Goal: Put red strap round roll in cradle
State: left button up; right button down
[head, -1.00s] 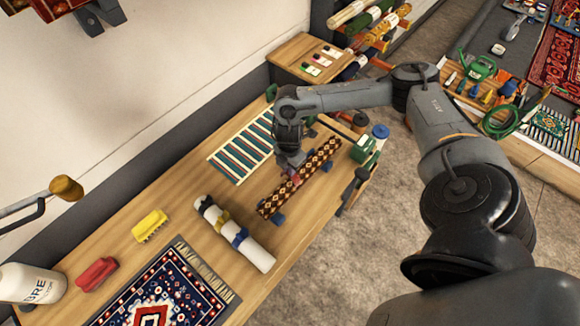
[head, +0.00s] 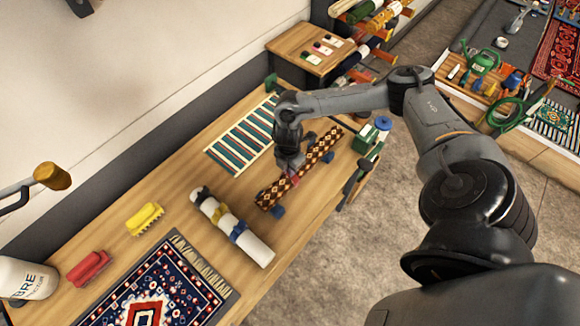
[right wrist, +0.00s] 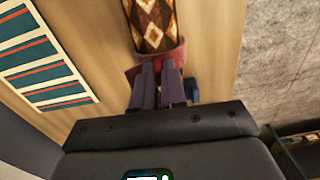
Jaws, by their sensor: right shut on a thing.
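The patterned brown roll (head: 320,151) lies slantwise across blue cradle supports (head: 277,211) near the bench's front edge. It also shows in the right wrist view (right wrist: 154,22). My right gripper (head: 292,172) is over the roll's near half, its fingers shut on the red strap (head: 293,181). In the right wrist view, the red strap (right wrist: 177,54) lies across the roll just beyond the fingertips (right wrist: 160,68). Whether it passes right round underneath is hidden. My left gripper is not in view.
A white roll (head: 256,249) with dark, yellow and blue bands lies beside the cradle. A striped mat (head: 240,140), yellow brush (head: 145,218), red brush (head: 89,268) and patterned rug (head: 170,290) are on the bench. Green equipment (head: 366,138) stands past the roll's far end.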

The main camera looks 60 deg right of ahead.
jog(key=shift+f, duration=0.25)
jog(key=c, duration=1.1)
grip_release()
